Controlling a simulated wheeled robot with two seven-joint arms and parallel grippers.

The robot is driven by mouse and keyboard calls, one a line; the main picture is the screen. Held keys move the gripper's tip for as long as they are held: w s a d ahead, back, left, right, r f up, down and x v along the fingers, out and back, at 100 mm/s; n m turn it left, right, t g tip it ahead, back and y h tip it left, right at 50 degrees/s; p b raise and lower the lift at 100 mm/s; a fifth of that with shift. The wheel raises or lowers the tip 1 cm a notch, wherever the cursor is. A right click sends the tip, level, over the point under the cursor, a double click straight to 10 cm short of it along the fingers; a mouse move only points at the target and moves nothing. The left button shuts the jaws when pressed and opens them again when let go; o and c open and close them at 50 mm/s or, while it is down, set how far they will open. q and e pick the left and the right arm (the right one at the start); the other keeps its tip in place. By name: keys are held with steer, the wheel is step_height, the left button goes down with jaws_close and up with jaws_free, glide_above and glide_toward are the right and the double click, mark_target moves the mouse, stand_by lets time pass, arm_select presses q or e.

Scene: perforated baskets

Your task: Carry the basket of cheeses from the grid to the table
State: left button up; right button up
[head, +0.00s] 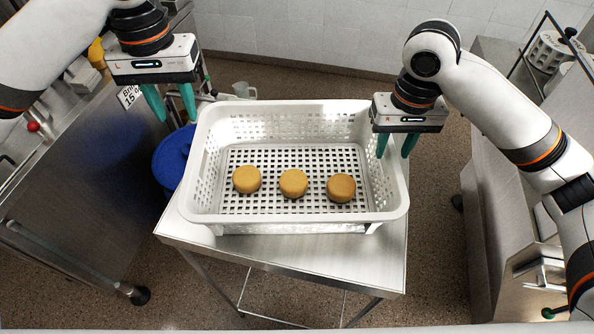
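A white perforated basket (290,217) sits level on a small steel table (185,232). Three round tan cheeses lie in a row on its slatted floor: the left one (247,179), the middle one (293,183) and the right one (340,187). My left gripper (178,117) is open and empty, its green fingers apart, to the left of the basket's back left corner. My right gripper (394,154) has its green fingers apart at the basket's right rim, overlapping it in the picture. Whether they touch the rim cannot be told. A separate grid under the basket cannot be made out clearly.
A steel cabinet (85,190) on wheels stands at the left. A blue round bin (172,160) is behind the table's left side. A clear jug (243,91) stands behind the basket. Steel counters (500,210) line the right. Floor is free in front.

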step_height(320, 180, up, 12)
stand_by(0.5)
steer(key=shift+f, duration=0.2)
